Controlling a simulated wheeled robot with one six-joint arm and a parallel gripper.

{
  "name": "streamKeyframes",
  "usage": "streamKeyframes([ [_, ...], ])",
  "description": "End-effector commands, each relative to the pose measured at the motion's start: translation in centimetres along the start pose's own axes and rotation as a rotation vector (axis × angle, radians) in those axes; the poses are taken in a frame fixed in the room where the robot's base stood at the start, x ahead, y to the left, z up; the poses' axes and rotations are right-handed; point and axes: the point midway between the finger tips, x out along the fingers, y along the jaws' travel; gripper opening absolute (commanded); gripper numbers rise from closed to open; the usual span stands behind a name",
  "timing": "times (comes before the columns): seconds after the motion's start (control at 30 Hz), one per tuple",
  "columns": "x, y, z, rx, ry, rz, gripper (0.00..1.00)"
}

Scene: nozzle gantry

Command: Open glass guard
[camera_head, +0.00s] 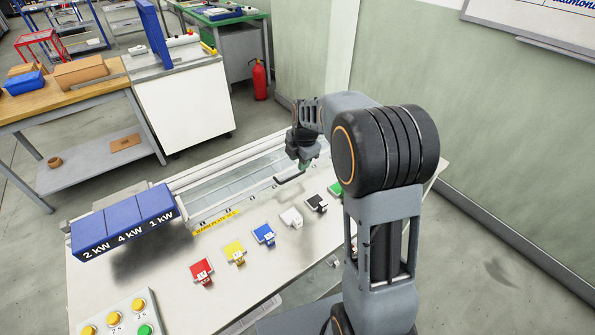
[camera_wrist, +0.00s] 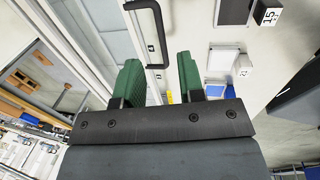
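The glass guard (camera_head: 232,184) is a long, pale-framed transparent panel lying low along the back of the bench. A dark bar handle (camera_head: 290,178) is on its front edge, near its right part. My gripper (camera_head: 305,163) is above the handle, fingers pointing down. In the wrist view, my gripper (camera_wrist: 160,72) has two green fingers spread apart with a gap between them. The curved handle (camera_wrist: 160,50) shows beyond the fingertips, its near end in line with the gap. I cannot tell whether the fingers touch it. The guard's glass (camera_wrist: 105,25) is to the left.
Coloured blocks, including a red one (camera_head: 201,270) and a blue one (camera_head: 263,234), stand in a row along the bench front. Blue power boxes (camera_head: 125,222) are at the left end. A button panel (camera_head: 115,318) is at the front left. A green wall (camera_head: 480,100) is on the right.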

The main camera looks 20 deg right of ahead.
Motion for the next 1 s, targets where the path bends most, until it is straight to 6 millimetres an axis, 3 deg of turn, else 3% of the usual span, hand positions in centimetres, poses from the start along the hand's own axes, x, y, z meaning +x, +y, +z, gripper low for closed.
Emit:
streamKeyframes([
  [0.2, 3.7, -0.1, -0.1, 0.001, 0.002, -0.003, 0.36],
  [0.4, 5.6, 0.0, 0.0, 0.001, 0.001, -0.001, 0.36],
  [0.87, 6.4, 0.0, 0.0, 0.001, 0.0, 0.0, 0.36],
  [1.0, 6.4, 0.0, 0.0, 0.001, 0.0, 0.0, 0.23],
])
